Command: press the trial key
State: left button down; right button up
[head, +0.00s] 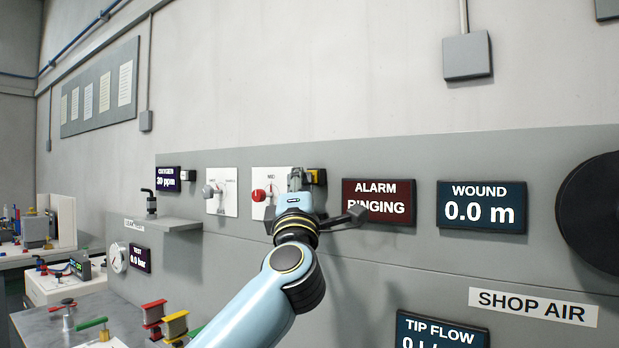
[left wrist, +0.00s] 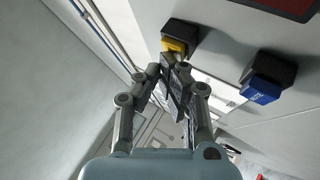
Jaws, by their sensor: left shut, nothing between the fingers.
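I cannot read a label that tells which is the trial key. My left gripper (head: 297,176) is shut and empty. In the left wrist view its fingertips (left wrist: 170,62) are right at the yellow key; whether they touch it I cannot tell. My right gripper is out of view.
On the panel (head: 400,262) are a red ALARM RINGING display (head: 378,201), a WOUND 0.0 m display (head: 481,207) and a red knob (head: 258,195) on a white plate. A dark reel (head: 600,212) stands at the right. A shelf (head: 160,225) juts out at the left.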

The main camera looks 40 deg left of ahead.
pick_arm(q)
jog(key=shift+s, duration=0.1)
jog(key=shift+s+d+p, duration=0.15)
jog(key=shift+s+p, duration=0.35)
jog(key=shift+s, duration=0.35)
jog(key=s, duration=0.1)
jog(key=s+p, duration=0.1)
jog(key=s, duration=0.1)
jog(key=s+p, duration=0.1)
jog(key=s, duration=0.1)
jog(key=shift+d, duration=0.25)
dwell(0.5)
jog(key=shift+f, duration=0.15)
